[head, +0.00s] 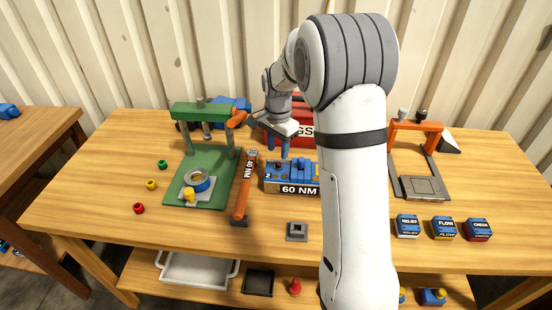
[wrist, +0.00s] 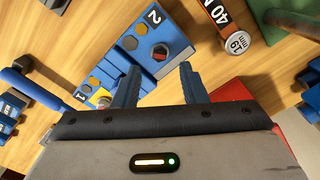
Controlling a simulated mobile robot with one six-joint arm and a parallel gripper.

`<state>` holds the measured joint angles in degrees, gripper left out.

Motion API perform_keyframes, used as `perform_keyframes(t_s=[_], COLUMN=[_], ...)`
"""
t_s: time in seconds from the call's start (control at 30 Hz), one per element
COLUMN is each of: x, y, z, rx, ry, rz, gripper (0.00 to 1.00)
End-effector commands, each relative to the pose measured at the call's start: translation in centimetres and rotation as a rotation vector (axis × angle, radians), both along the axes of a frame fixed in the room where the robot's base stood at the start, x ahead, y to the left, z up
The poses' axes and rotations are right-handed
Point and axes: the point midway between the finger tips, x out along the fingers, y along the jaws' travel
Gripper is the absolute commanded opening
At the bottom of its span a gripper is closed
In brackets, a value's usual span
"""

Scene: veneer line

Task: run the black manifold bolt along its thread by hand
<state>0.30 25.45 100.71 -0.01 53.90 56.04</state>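The blue manifold (head: 306,178) stands mid-table with a "60 NM" label on its front. In the wrist view the manifold (wrist: 172,72) shows the numbers 2 and 1. I cannot tell for certain which is the black bolt. My gripper (head: 283,146) is above the manifold's left part, fingers down. In the wrist view my gripper (wrist: 158,68) is open, with the head by the 2 just beyond the fingertips and nothing seen gripped.
An orange 40 NM wrench (head: 245,185) lies left of the manifold, beside a green press (head: 203,150). A red toolbox (head: 275,135) stands behind. A small grey block (head: 297,231) is in front. Labelled blocks (head: 443,228) stand at front right. My arm hides the manifold's right part.

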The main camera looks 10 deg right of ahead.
Motion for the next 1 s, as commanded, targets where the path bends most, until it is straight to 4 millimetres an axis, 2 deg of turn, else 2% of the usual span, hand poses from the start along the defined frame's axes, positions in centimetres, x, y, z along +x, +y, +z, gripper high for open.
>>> perform_keyframes(t_s=[0.1,0.3,0.43,0.67,1.0], x=[-0.1,-0.1,0.0,0.0,0.0], y=[0.0,0.1,0.1,0.1,0.1], z=[-2.0,-4.5,-5.2,-5.3,-5.3], rx=[-0.001,0.0,0.0,0.001,0.0], ry=[0.004,0.001,0.0,-0.001,-0.001], rz=[0.001,0.003,0.003,0.004,0.005], gripper=[0.39,0.39,0.39,0.39,0.12])
